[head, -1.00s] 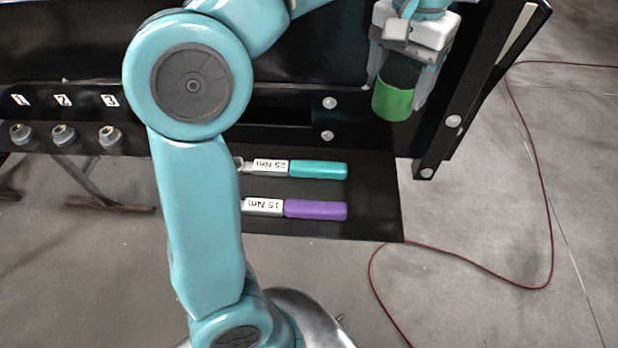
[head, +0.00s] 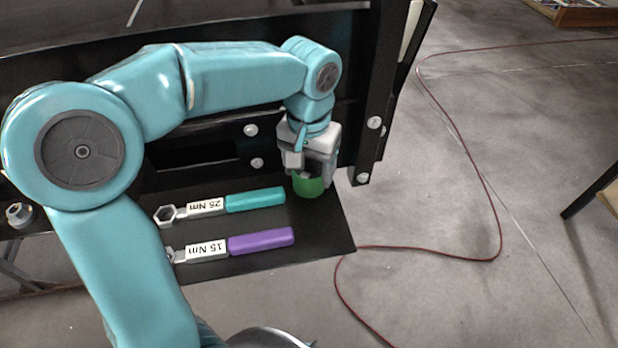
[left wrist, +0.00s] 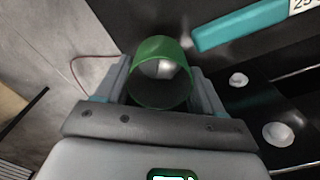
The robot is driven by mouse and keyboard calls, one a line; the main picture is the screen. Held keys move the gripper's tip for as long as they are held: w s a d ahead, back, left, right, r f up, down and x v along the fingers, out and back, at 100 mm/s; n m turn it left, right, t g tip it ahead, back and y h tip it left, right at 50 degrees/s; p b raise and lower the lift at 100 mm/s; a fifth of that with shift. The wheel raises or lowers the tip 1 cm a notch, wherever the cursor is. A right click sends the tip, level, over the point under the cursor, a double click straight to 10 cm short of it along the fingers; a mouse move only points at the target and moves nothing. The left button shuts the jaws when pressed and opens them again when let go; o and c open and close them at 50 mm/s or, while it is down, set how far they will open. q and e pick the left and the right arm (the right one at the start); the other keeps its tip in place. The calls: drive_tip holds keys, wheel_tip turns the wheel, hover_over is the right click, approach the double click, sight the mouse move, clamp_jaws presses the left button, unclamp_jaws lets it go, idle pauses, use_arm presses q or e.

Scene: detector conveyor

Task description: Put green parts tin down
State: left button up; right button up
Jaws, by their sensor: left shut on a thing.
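The green parts tin (head: 308,188) is between the fingers of my left gripper (head: 313,178), at the right end of the black shelf (head: 325,228). In the left wrist view the tin (left wrist: 160,88) shows its open mouth, with a finger on each side of it, and my left gripper (left wrist: 160,90) is shut on it. Something pale shows inside the tin. I cannot tell whether the tin's bottom touches the shelf. My right gripper is not in view.
A teal-handled 25 Nm wrench (head: 255,199) and a purple-handled 15 Nm wrench (head: 260,241) lie on the shelf left of the tin. A black post (head: 372,120) stands just behind right. A red cable (head: 440,252) lies on the floor.

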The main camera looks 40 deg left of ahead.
sight(309, 173)
use_arm(q)
drive_tip(key=f, duration=0.3)
drive_tip(key=shift+w+a+f, duration=0.15)
drive_tip(key=shift+w, duration=0.15)
drive_tip(key=shift+f, duration=0.3)
drive_tip(key=shift+s+r, duration=0.15)
drive_tip(key=shift+s, duration=0.1)
drive_tip(key=shift+w+f, duration=0.15)
drive_tip(key=shift+f, duration=0.1)
drive_tip(key=o, duration=0.8)
drive_tip(key=shift+r, duration=0.1)
